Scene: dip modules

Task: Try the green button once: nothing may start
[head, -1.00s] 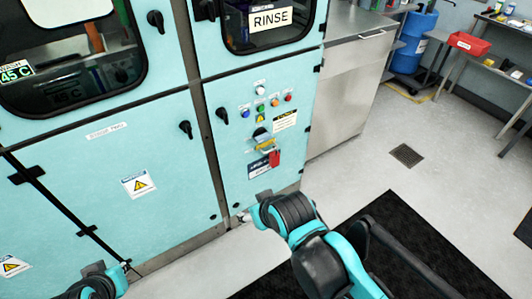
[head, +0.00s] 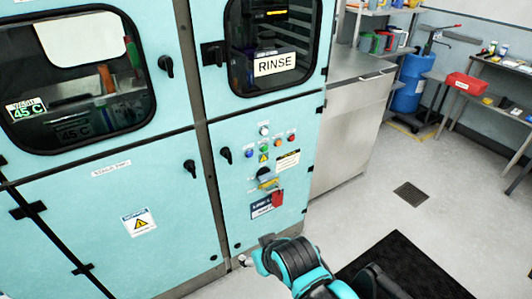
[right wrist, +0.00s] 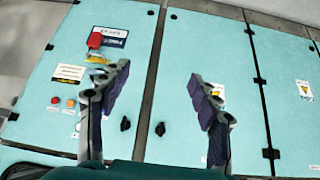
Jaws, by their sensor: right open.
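The green button (head: 264,149) sits in a row of blue, orange and red buttons on the teal cabinet's right-hand lower door, under a white lamp (head: 264,130). In the right wrist view my right gripper (right wrist: 160,88) is open and empty; the panel shows upside down, and I cannot make out the green button there. My left gripper is out of view.
Black door handles (head: 190,170) stick out of the cabinet left of the panel. A steel counter (head: 340,130) stands to its right. A dark mat (head: 405,270) lies on the floor. A blue drum (head: 412,83) and a red bin (head: 464,86) are at the back right.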

